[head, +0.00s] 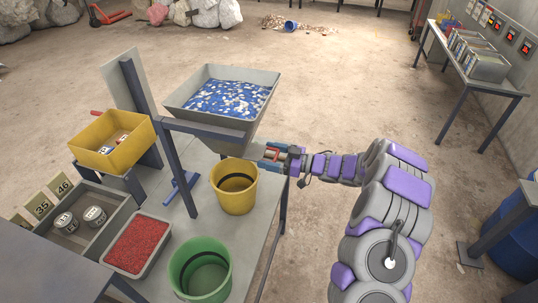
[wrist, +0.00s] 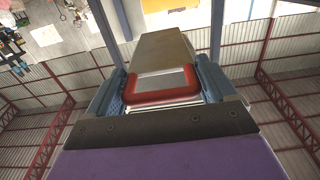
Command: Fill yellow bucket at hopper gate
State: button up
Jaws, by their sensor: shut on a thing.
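The yellow bucket (head: 235,200) stands upright on the grey table, below and slightly in front of the hopper (head: 190,112). Its inside shows a dark band and no visible fill; the bottom is hard to see. The hopper holds blue and white flakes (head: 228,98). My gripper (head: 271,153) is at the hopper's lower right side, above and right of the bucket. In the wrist view my gripper (wrist: 160,85) is shut with its blue fingers either side of the red gate handle (wrist: 165,99). Whether the gate is open is hidden.
A green bucket (head: 200,278) and a tray of red granules (head: 139,244) stand nearer on the table. A yellow bin (head: 112,153) and a grey tray with cans (head: 107,228) are at left. A blue barrel (head: 518,255) stands far right. The floor behind is mostly clear.

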jog(key=shift+p+v, duration=0.7)
jog(key=shift+v, duration=1.25)
jog(key=shift+w+r, duration=0.1)
jog(key=o, duration=1.3)
jog(key=p+v, duration=0.2)
jog(key=v, duration=1.5)
jog(key=shift+d, duration=0.3)
